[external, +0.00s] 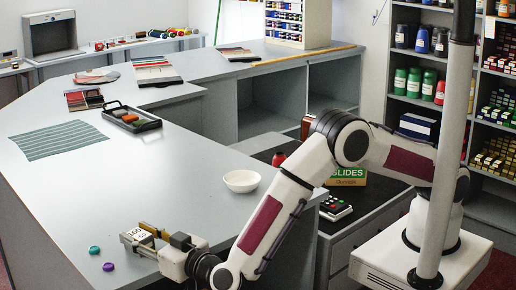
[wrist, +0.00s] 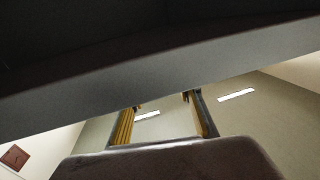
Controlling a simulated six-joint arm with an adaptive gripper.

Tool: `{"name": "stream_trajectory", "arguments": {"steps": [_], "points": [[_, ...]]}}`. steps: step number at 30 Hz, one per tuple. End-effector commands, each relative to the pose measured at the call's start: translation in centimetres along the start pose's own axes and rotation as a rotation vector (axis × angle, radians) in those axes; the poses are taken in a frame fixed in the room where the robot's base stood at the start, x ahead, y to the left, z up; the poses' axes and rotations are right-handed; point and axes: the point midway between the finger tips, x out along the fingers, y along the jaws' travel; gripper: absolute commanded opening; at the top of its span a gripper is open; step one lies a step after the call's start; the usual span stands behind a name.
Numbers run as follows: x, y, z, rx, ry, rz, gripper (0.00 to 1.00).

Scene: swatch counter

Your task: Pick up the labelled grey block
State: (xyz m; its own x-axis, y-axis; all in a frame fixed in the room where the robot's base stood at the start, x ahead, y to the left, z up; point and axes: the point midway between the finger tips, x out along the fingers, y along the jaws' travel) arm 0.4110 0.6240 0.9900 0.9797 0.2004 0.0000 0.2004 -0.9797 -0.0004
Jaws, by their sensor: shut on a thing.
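The grey block (external: 146,250) with a white printed label is at the near edge of the counter in the external view. My gripper (external: 155,237) is shut on it, reaching in from the right with the yellow-and-black fingers at the block. The label shows dark figures and faces the camera. I cannot tell whether the block touches the counter or is slightly above it. In the wrist view, my gripper's two fingers (wrist: 163,118) stand apart. A dark grey surface fills the upper part there, and I cannot tell whether it is the block.
A teal cap (external: 94,250) and a purple cap (external: 108,267) lie left of the block on the grey counter (external: 150,190). A white bowl (external: 241,181) stands to the right. A black tray (external: 131,117) and a striped green cloth (external: 58,141) lie farther back. The counter's middle is clear.

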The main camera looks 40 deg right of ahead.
Motion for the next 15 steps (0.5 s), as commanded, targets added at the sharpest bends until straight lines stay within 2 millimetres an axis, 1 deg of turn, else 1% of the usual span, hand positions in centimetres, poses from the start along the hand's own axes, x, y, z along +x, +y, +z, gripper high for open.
{"name": "stream_trajectory", "arguments": {"steps": [5,8,11,15], "points": [[0.0,0.0,-0.2,0.001,0.001,0.000,0.12],[0.0,0.0,-0.7,0.002,0.001,0.000,0.12],[0.0,0.0,-1.4,0.002,0.001,0.000,0.12],[0.0,0.0,-3.0,0.003,0.001,0.000,0.12]]}}
